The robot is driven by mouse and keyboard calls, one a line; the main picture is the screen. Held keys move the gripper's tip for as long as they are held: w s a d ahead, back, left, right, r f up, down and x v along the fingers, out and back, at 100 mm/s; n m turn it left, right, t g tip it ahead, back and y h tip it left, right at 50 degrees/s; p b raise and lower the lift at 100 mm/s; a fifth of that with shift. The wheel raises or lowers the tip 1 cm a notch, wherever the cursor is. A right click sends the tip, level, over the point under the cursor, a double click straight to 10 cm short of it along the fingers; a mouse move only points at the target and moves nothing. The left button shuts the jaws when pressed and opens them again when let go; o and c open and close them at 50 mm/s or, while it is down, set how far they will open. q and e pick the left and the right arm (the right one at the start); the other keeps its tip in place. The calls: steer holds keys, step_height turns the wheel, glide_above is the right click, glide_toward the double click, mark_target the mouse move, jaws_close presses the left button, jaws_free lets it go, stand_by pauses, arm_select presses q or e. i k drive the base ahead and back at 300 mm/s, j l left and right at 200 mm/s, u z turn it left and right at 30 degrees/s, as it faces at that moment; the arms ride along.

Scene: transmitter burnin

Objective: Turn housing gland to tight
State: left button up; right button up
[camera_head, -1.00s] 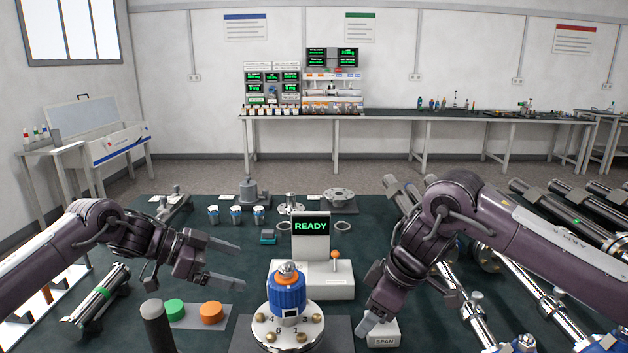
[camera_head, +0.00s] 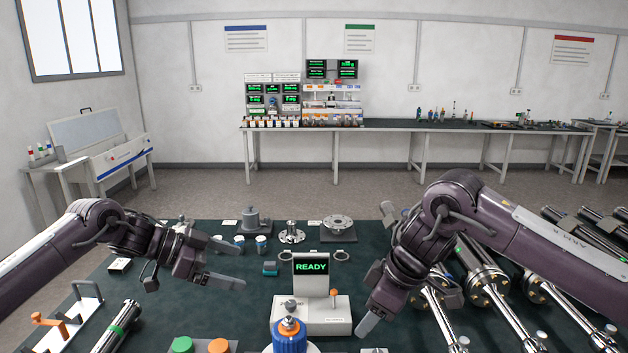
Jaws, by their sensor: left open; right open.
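The blue transmitter housing (camera_head: 289,341) stands at the bottom middle of the head view, cut off by the lower edge. An orange ring (camera_head: 289,326) and a silver fitting (camera_head: 290,307) sit on top of it; I cannot tell which part is the gland or how tight it is. My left gripper (camera_head: 230,264) is open and empty, up and to the left of the housing. My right gripper (camera_head: 366,318) is open, to the right of the housing and apart from it. Its fingers are seen partly edge-on.
A white box with a READY screen (camera_head: 311,267) and an orange-knobbed lever (camera_head: 334,294) stands just behind the housing. Green (camera_head: 182,345) and orange (camera_head: 218,346) buttons lie at the lower left. Metal tubes (camera_head: 487,285) fill the right.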

mark_target(289, 327)
steer(key=k, duration=1)
